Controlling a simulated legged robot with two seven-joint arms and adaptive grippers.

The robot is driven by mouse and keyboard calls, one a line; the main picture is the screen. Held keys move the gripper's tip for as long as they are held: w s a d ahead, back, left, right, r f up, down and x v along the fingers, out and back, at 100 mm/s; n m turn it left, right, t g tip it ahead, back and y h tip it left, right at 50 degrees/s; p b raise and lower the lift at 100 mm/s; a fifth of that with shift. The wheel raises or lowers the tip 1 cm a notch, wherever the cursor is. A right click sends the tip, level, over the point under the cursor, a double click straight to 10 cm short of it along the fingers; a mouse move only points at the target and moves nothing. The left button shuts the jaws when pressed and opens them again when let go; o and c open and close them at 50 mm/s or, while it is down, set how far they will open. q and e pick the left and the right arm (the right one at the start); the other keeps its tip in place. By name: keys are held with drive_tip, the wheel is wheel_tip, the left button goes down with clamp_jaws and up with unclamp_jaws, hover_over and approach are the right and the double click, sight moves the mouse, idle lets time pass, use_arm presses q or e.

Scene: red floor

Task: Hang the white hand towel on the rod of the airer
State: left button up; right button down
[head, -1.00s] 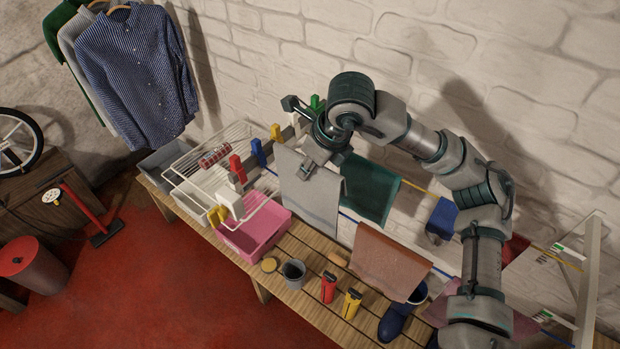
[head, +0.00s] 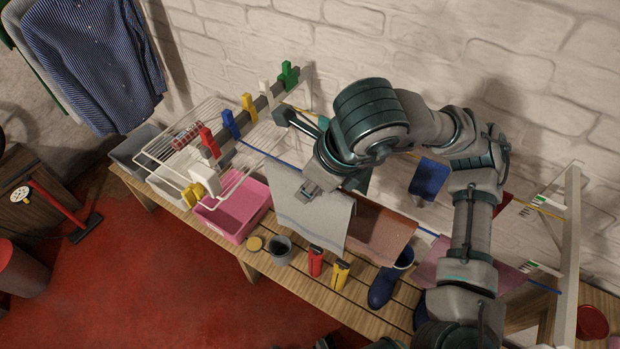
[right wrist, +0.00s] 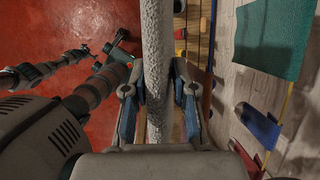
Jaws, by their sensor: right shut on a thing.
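The white hand towel (head: 310,215) hangs from my right gripper (head: 312,190), which is shut on its upper edge. In the right wrist view the towel (right wrist: 157,50) shows edge-on between the fingers (right wrist: 158,100). The airer's blue rod (head: 258,154) runs towards the towel's top edge and shows again farther right. The towel's top lines up with this rod in the head view; I cannot tell whether it rests on it. My left gripper is out of the head view; a dark arm end (right wrist: 122,47) in the right wrist view is too unclear to read.
A brown cloth (head: 382,232) hangs just right of the towel. A green cloth (right wrist: 274,38) and a blue one (head: 428,180) hang behind. Several clothespins sit on the airer's left rail (head: 262,108). A pink basin (head: 232,222), bottles and boots stand on the bench below.

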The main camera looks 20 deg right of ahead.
drive_tip(key=shift+r, duration=0.1)
drive_tip(key=shift+r+p, duration=2.9)
drive_tip(key=shift+r, duration=1.15)
drive_tip(key=shift+f, duration=0.1)
